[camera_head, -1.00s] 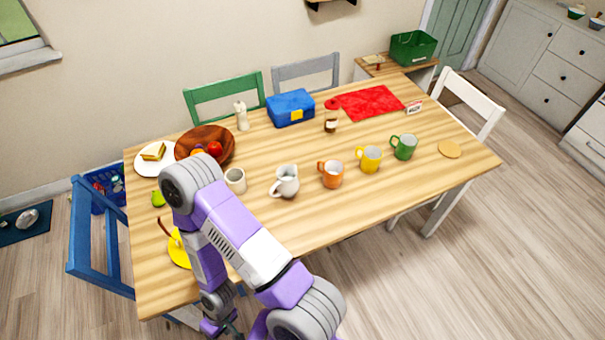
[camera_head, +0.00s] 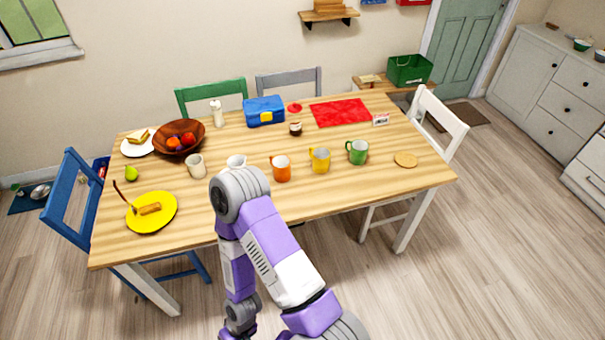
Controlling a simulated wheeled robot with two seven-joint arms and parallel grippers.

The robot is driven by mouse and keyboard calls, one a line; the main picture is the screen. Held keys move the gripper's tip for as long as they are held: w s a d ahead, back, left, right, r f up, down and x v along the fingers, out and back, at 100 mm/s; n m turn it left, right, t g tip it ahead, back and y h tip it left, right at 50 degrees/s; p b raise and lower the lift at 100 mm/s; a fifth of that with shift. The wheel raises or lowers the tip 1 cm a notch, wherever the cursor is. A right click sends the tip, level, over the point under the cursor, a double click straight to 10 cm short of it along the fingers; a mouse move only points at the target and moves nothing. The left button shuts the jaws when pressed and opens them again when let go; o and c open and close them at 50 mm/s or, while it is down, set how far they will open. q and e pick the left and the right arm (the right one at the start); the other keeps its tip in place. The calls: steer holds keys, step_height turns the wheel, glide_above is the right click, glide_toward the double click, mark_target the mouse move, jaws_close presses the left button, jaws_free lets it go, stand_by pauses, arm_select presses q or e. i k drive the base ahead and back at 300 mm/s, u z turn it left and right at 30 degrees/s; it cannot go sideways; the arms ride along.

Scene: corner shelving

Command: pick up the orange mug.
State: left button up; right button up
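The orange mug (camera_head: 282,170) stands upright on the wooden table, near its front edge, with its handle towards the left. It is just right of the raised elbow of one of my arms, and nothing covers it. That arm comes in from the bottom and bends at the elbow, and its forearm hangs down in front of the table. Its gripper is below the bottom edge of the picture. My other arm does not show.
The table (camera_head: 330,188) also bears a yellow mug (camera_head: 320,160) and a green mug (camera_head: 357,152) to the right of the orange one. A cream cup (camera_head: 196,166) stands to the left. Chairs stand around the table.

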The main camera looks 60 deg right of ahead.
mark_target(281, 175)
steer(key=z, duration=1.15)
steer(key=i, duration=0.1)
steer(key=z, duration=0.25)
